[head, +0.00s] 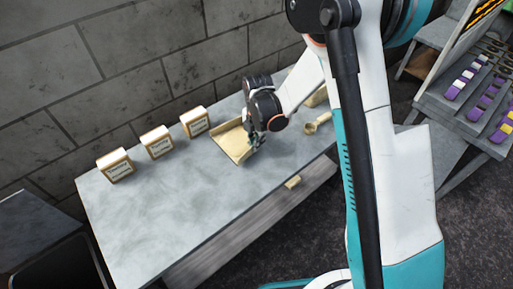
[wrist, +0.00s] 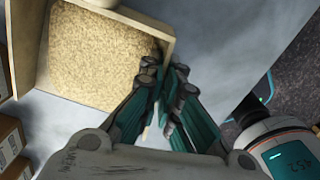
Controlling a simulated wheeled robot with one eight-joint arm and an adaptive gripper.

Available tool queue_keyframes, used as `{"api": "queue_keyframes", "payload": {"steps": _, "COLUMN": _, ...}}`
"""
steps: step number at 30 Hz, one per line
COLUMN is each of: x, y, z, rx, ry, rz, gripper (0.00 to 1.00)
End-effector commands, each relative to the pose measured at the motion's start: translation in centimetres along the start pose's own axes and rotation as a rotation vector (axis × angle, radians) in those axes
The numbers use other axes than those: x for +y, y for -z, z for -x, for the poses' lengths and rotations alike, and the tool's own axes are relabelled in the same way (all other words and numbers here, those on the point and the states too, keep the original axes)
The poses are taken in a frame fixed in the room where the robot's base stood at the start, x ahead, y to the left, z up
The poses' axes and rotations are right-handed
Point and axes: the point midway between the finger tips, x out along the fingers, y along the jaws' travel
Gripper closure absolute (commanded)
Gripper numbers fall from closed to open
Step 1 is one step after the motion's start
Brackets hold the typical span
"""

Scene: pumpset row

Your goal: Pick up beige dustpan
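The beige dustpan (head: 231,141) is at the middle of the grey table, close to the wall side. It is a shallow pan with raised edges, and its speckled tan inside fills the upper left of the wrist view (wrist: 103,52). My gripper (head: 254,143) is at its right side, partly hidden by my own wrist in the head view. In the wrist view, my gripper's fingertips (wrist: 165,75) are close together, one on each side of the pan's near right corner edge, with the thin edge between them. The exact contact is partly hidden.
Three labelled boxes (head: 157,142) stand left of the dustpan along the wall. A beige scoop (head: 318,123) lies right of it, and a small yellowish block (head: 292,182) is at the table's front edge. The table's left front is clear. A rack (head: 480,95) stands far right.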

Motion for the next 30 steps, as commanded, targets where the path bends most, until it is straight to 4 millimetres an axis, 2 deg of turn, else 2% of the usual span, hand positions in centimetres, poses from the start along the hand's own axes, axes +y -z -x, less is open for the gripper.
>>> {"api": "queue_keyframes", "payload": {"steps": 1, "x": 0.0, "y": 0.0, "z": -1.1, "rx": 0.0, "ry": 0.0, "rz": 0.0, "gripper": 1.0}}
{"api": "queue_keyframes", "payload": {"steps": 4, "x": 0.0, "y": 0.0, "z": -2.2, "rx": 0.0, "ry": 0.0, "rz": 0.0, "gripper": 1.0}}
{"api": "queue_keyframes", "payload": {"steps": 16, "x": 0.0, "y": 0.0, "z": -2.6, "rx": 0.0, "ry": 0.0, "rz": 0.0, "gripper": 1.0}}
{"api": "queue_keyframes", "payload": {"steps": 18, "x": 0.0, "y": 0.0, "z": -2.5, "rx": 0.0, "ry": 0.0, "rz": 0.0, "gripper": 0.81}}
{"api": "queue_keyframes", "payload": {"steps": 19, "x": 0.0, "y": 0.0, "z": -2.5, "rx": 0.0, "ry": 0.0, "rz": 0.0, "gripper": 0.75}}
{"api": "queue_keyframes", "payload": {"steps": 30, "x": 0.0, "y": 0.0, "z": -2.3, "rx": 0.0, "ry": 0.0, "rz": 0.0, "gripper": 0.75}}
